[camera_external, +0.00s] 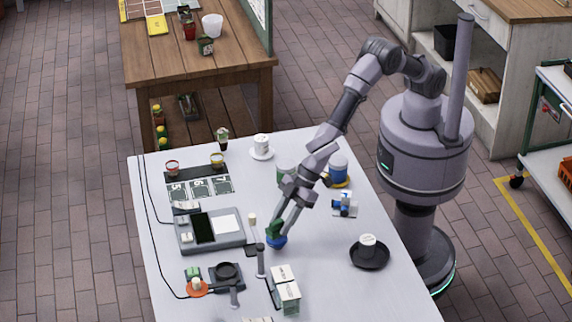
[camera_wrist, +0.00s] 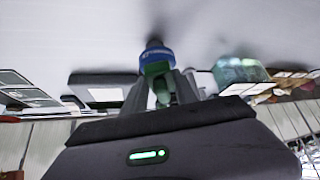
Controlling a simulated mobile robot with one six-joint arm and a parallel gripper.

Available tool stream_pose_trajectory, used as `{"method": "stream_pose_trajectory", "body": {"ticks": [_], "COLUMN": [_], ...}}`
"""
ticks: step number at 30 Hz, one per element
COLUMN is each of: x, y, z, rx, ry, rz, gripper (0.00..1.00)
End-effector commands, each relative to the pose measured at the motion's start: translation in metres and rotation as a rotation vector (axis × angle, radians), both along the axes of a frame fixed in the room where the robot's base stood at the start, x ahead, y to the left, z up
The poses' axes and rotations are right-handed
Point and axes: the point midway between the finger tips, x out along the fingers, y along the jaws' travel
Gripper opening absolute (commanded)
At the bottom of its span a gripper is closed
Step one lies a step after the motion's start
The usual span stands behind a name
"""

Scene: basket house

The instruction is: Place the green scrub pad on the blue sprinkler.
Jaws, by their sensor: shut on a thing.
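The green scrub pad (camera_external: 272,228) is between the fingertips of my gripper (camera_external: 277,223) in the external view. My gripper is shut on it and points down at the table. The wrist view also shows the green pad (camera_wrist: 157,70) between the two grey fingers (camera_wrist: 162,88). The blue sprinkler (camera_external: 278,241) is directly below the pad on the white table, and it shows just beyond the pad in the wrist view (camera_wrist: 156,54). Pad and sprinkler look touching or almost so; the fingers hide part of the pad, so I cannot tell exactly.
A black-handled tool (camera_external: 261,260) and white-and-green boxes (camera_external: 286,290) stand close by in front. A grey device (camera_external: 210,231) lies to the left. A blue-and-white item (camera_external: 345,204) is behind right.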

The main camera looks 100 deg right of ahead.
Motion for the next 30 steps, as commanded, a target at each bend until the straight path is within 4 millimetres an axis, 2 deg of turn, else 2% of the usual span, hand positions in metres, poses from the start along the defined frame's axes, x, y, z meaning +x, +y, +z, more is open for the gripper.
{"method": "stream_pose_trajectory", "body": {"ticks": [5,6,9,20,23,30], "x": [0.0,0.0,0.0,0.0,-0.009,-0.044], "y": [0.0,0.0,0.0,0.0,-0.003,-0.018], "z": [-0.003,-0.003,-0.002,0.004,0.018,0.072], "rx": [0.0,-0.001,-0.001,0.0,0.0,0.001], "ry": [0.0,0.0,0.0,0.0,-0.002,-0.003], "rz": [0.0,0.001,0.001,0.0,0.001,0.001], "gripper": [0.0,0.36,0.55,0.56,0.56,0.56]}}
